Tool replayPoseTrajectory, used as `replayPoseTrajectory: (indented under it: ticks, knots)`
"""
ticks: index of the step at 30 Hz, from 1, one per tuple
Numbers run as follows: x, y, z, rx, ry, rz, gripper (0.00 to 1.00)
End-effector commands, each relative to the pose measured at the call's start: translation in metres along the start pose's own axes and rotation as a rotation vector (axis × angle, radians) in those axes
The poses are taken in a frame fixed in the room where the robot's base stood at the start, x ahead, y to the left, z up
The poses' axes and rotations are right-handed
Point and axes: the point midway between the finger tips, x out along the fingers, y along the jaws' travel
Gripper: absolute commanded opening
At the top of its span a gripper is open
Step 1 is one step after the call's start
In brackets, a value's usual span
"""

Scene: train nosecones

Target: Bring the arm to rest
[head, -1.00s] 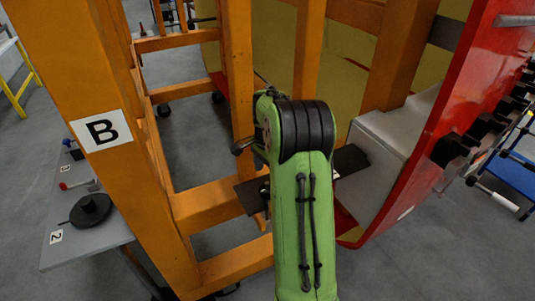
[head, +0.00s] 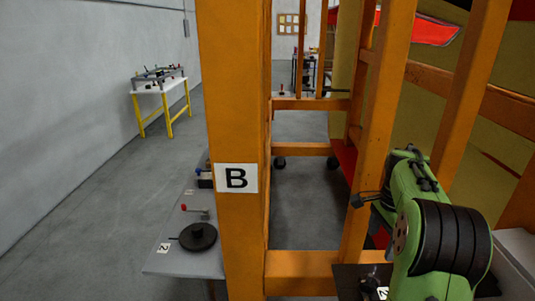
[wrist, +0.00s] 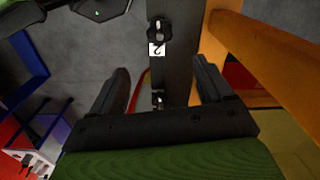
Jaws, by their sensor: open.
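My green arm (head: 420,250) with black joint covers stands folded at the lower right of the head view, close beside an orange post. My gripper (wrist: 160,80) shows in the wrist view with its two black fingers apart. A dark bar (wrist: 178,45) with a black knob and a white "2" label shows beyond the fingers. I see nothing held between them. In the head view, a dark plate (head: 350,285) with a knob and a label is partly hidden behind the arm. The gripper itself does not show in the head view.
An orange frame (head: 235,90) with a "B" sign stands close ahead. A grey table (head: 160,262) with a black disc is at its left. A yellow-legged table (head: 142,92) stands farther back by the wall. Open floor (head: 110,185) lies to the left.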

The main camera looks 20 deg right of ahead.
Motion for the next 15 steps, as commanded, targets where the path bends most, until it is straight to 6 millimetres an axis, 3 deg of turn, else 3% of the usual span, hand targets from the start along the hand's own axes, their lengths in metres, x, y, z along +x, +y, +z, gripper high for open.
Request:
replayPoseTrajectory:
  ticks: [2,4,7,11,15]
  knots:
    - [-0.009,0.002,0.012,-0.051,0.012,-0.012,0.80]
    - [-0.027,0.009,0.037,-0.173,0.041,-0.038,0.80]
    - [-0.057,0.035,0.089,-0.442,0.102,-0.093,0.80]
    - [-0.079,0.086,0.149,-0.808,0.182,-0.174,0.80]
    - [-0.078,0.149,0.197,-1.189,0.264,-0.271,0.80]
